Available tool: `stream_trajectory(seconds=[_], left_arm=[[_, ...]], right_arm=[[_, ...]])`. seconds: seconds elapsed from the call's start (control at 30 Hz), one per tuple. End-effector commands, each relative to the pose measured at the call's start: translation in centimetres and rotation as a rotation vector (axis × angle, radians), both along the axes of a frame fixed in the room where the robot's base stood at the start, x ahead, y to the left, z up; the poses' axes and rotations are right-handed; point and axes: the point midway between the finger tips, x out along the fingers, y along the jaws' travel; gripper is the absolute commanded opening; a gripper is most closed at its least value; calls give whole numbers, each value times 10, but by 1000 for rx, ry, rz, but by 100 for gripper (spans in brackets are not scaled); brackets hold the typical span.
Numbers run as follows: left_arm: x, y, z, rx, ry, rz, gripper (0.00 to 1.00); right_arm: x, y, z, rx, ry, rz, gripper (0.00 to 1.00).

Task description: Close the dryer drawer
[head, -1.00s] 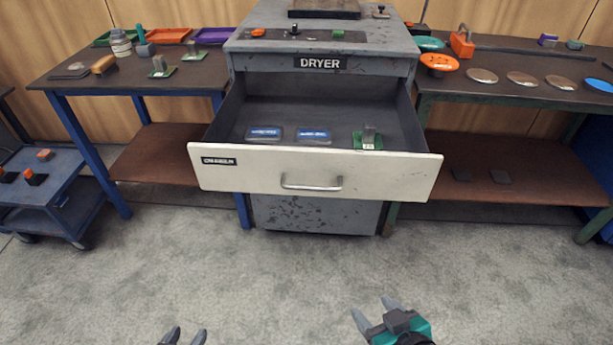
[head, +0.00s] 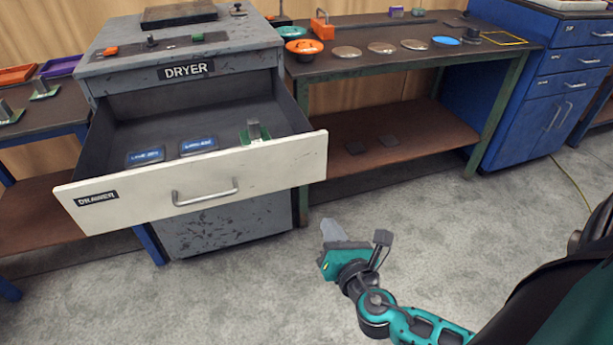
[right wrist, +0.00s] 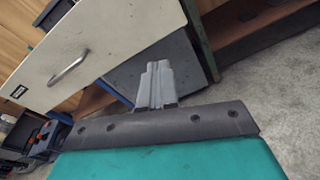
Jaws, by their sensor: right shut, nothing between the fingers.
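The grey dryer (head: 185,70) stands at the left of the head view. Its drawer (head: 255,165) is pulled far out, with a cream front and a metal handle (head: 205,193). Two dark blocks with blue labels (head: 198,146) and a green-based part (head: 254,133) lie inside the drawer. My right gripper (head: 338,232) is shut and empty, in front of and to the right of the drawer front, apart from it. The right wrist view shows the shut fingers (right wrist: 158,80) with the drawer front (right wrist: 100,45) beyond them at upper left. My left gripper is out of view.
A brown-topped bench (head: 380,62) with several discs stands right of the dryer. A blue cabinet (head: 545,85) stands further right. Another bench (head: 62,110) is at the left. The grey floor in front of the drawer is clear.

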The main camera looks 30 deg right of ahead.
Motion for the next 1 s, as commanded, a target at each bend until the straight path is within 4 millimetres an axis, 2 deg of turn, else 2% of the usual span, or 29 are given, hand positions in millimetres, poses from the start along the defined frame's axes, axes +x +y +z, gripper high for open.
stream_trajectory(seconds=[0.1, 0.23, 0.37, 0.47, 0.8, 1.0], left_arm=[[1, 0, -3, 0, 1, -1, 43], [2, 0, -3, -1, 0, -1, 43], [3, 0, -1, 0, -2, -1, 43], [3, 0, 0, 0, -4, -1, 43], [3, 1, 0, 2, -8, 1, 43], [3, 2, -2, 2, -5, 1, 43]], right_arm=[[7, -2, 15, -242, -38, 32, 0], [10, -2, 25, -367, -58, 43, 0], [18, -4, 27, -385, -62, 43, 0], [33, -8, 28, -384, -63, 42, 0], [99, -23, 27, -379, -63, 42, 0], [130, -31, 26, -378, -61, 42, 0]])
